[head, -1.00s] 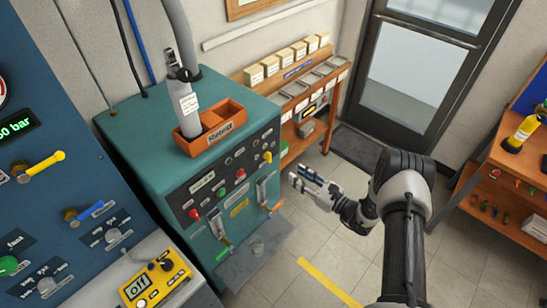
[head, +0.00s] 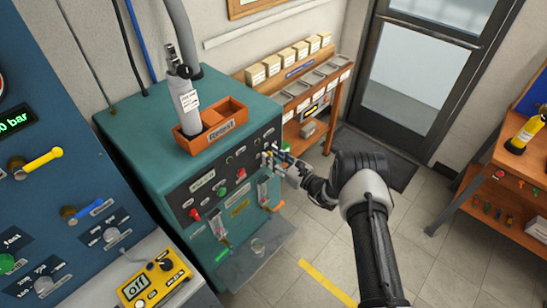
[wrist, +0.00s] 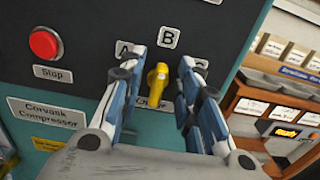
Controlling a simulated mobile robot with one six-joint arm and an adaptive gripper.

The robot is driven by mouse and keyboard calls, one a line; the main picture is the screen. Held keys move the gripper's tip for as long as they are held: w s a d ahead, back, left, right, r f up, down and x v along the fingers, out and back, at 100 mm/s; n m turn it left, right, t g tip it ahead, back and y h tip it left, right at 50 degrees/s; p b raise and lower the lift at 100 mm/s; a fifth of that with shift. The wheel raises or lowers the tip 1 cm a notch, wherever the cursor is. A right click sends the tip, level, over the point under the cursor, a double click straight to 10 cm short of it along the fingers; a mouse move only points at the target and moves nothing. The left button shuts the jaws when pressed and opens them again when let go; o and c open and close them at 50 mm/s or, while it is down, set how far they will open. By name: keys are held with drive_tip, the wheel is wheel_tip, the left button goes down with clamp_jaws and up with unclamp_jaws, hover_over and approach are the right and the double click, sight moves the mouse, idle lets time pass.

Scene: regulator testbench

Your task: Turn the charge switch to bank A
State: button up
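The yellow charge switch (wrist: 157,86) is on the dark panel of the compressor. Its handle stands roughly upright, its upper end toward the B label (wrist: 168,37). The A label (wrist: 129,52) is to its upper left, and another label to the right is partly hidden by a finger. My gripper (wrist: 158,70) is open, with one finger on each side of the switch and a visible gap on both sides. In the head view my gripper (head: 272,156) is at the upper right of the compressor panel and covers the switch.
A red stop button (wrist: 44,43) is left of the switch. The teal compressor (head: 145,135) carries an orange Regrist tray (head: 226,128). A wooden shelf (head: 310,120) with bins stands behind my gripper.

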drive_tip(key=shift+c, duration=0.2)
clamp_jaws()
drive_tip(key=shift+f+n+b, duration=0.1)
drive_tip(key=shift+n+b, duration=0.3)
drive_tip(key=shift+s+a+f+n+b, duration=0.1)
drive_tip(key=shift+s+n+b, duration=0.05)
drive_tip(key=shift+n+b, duration=1.55)
drive_tip(key=shift+s+a+f+n+b, duration=0.1)
drive_tip(key=shift+n+b, duration=1.2)
drive_tip(key=shift+n, duration=0.65)
drive_tip(key=shift+s+a+f+n+b, duration=0.1)
drive_tip(key=shift+s+n+b, duration=0.05)
drive_tip(key=shift+n+b, duration=1.55)
drive_tip(key=shift+n, duration=0.35)
drive_tip(key=shift+o, duration=0.2)
unclamp_jaws()
